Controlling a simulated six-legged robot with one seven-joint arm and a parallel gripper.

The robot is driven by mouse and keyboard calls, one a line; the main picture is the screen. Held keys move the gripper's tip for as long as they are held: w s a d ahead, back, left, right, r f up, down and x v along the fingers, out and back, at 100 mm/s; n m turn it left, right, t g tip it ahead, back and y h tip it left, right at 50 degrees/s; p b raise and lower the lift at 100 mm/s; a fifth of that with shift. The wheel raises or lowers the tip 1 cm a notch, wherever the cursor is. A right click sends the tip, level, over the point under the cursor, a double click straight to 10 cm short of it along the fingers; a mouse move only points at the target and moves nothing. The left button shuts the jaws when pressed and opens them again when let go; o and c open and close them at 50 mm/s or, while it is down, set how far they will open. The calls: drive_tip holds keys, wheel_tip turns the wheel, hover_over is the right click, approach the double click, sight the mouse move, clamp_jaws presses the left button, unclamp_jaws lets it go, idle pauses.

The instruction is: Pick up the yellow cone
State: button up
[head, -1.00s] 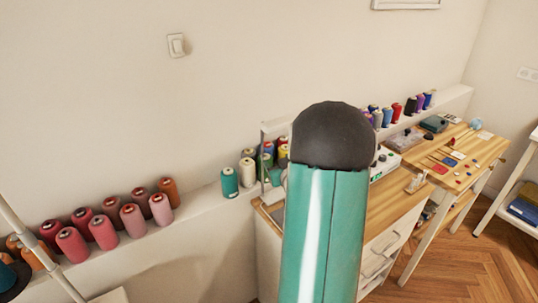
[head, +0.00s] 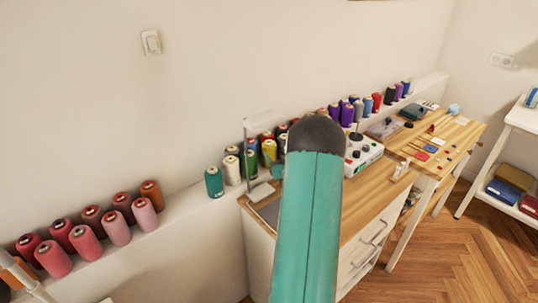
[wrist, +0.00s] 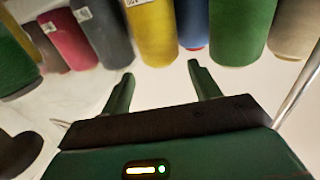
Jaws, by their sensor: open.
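The yellow cone (head: 269,152) is a spool of yellow thread standing upright among other spools on the ledge along the wall, just left of my arm in the head view. In the wrist view the yellow cone (wrist: 151,30) is ahead of my gripper (wrist: 160,84), in line with the gap between the two fingers. The fingers are spread apart, with nothing between them. The cone's top is cut off by the wrist view's upper edge. My gripper is hidden in the head view, where my teal arm link blocks part of the desk and spools.
In the wrist view, a dark grey spool (wrist: 103,30) stands left of the yellow one, with blue (wrist: 192,22) and green (wrist: 238,30) spools to its right. A thin metal post (wrist: 300,85) is at the right. A wooden desk (head: 353,208) holds a white control box (head: 362,155).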

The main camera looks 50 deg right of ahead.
sight(272, 149)
drive_tip(key=x, duration=0.5)
drive_tip(key=shift+w+f, duration=0.1)
drive_tip(key=shift+f, duration=0.15)
drive_tip(key=c, duration=0.8)
drive_tip(key=shift+r, duration=0.1)
drive_tip(key=shift+c, duration=0.2)
